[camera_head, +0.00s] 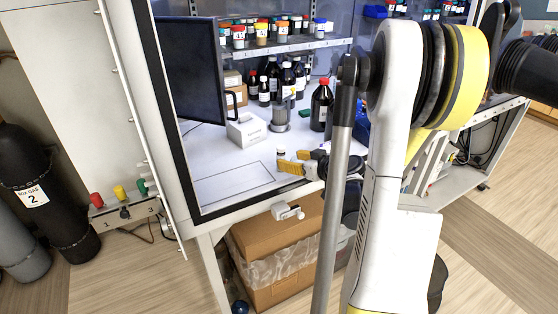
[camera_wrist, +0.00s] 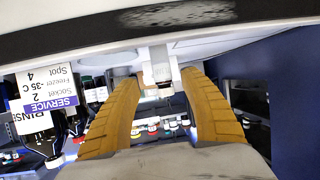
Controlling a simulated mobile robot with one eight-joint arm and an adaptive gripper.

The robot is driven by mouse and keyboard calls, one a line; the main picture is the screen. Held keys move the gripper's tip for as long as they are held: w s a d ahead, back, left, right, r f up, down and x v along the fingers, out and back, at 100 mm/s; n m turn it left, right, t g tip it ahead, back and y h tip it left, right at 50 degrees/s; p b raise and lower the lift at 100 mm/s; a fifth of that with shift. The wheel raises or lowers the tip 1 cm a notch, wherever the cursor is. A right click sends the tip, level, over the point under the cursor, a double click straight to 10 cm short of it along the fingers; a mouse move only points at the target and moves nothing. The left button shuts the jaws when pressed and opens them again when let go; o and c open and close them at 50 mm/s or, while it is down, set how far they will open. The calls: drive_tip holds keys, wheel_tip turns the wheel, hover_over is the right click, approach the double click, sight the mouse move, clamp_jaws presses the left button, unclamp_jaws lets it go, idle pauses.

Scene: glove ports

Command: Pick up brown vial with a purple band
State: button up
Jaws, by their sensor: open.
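A white box (camera_head: 246,130), a metal cylinder (camera_head: 280,118) and dark bottles (camera_head: 320,105) stand behind on the worktop. A monitor (camera_head: 190,70) is at left. A shelf (camera_head: 285,47) holds several small jars. The front left worktop is clear.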

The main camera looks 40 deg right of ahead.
sight(284, 158)
drive_tip(key=b+x, duration=0.1)
drive_tip(key=x, duration=0.4)
drive_tip(key=shift+w+a+f+b, duration=0.15)
drive_tip(key=shift+w+b, duration=0.15)
drive_tip(key=shift+b, duration=0.1)
drive_tip(key=shift+s, duration=0.1)
drive_tip(key=shift+c, duration=0.2)
drive_tip(key=c, duration=1)
